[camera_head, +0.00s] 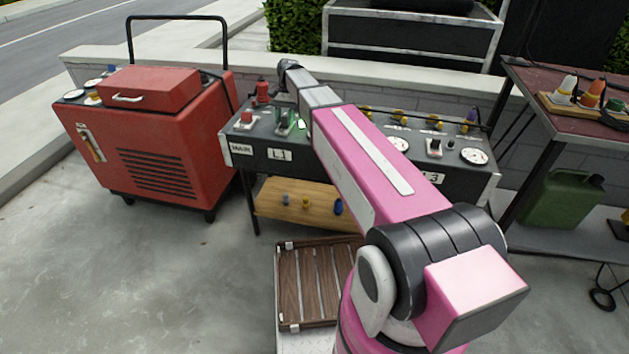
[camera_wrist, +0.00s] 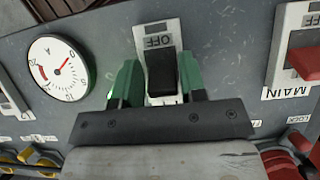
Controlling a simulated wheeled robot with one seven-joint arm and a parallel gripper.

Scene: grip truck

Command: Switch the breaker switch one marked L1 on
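The breaker panel (camera_head: 322,165) is a dark grey box with white labels, and the L1 label (camera_head: 279,155) shows on its front. In the wrist view the black switch lever (camera_wrist: 161,72) sits on a pale plate marked OFF (camera_wrist: 157,40). The rest of that plate is hidden by the lever and my gripper. My gripper (camera_wrist: 160,64) has its two green fingers on either side of the lever, with narrow gaps showing. It is open around the lever, not clearly touching it. In the head view my gripper (camera_head: 292,124) is above the L1 section.
The red MAIN switch (camera_wrist: 304,62) is close on one side in the wrist view, and a round gauge (camera_wrist: 58,68) on the other. A red machine (camera_head: 150,135) stands left of the panel. A wooden crate (camera_head: 283,290) is in front.

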